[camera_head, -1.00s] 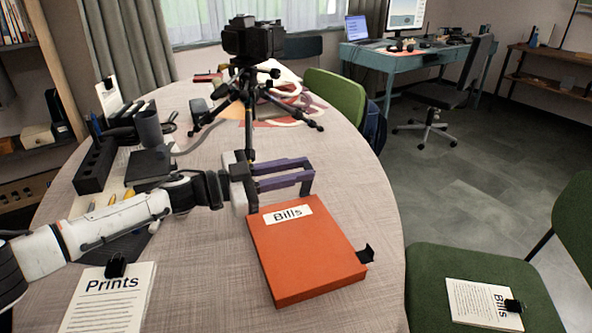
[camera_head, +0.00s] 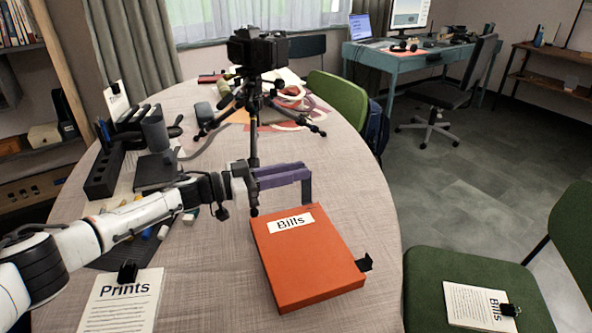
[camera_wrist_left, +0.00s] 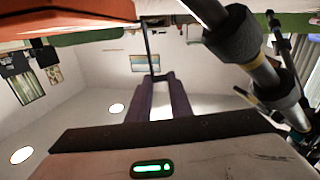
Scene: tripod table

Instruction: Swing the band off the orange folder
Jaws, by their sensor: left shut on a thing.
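The orange folder (camera_head: 308,260), labelled "Bills", lies flat on the table with a black clip (camera_head: 364,263) at its right edge. My left gripper (camera_head: 302,174) is above the folder's far edge, its purple fingers pointing right. It is shut on a slim dark piece (camera_head: 307,192) hanging from the fingertips, which seems to be the band. In the left wrist view this piece is a thin dark line (camera_wrist_left: 148,45) running from the fingertips toward the orange surface (camera_wrist_left: 75,15). I cannot tell whether it touches the folder. My right gripper is out of view.
A camera tripod (camera_head: 254,120) stands close behind my left gripper. A black organizer (camera_head: 104,170) is at the left and clipped "Prints" sheets (camera_head: 120,300) lie at the front left. A green chair (camera_head: 470,265) holds another "Bills" stack (camera_head: 478,304).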

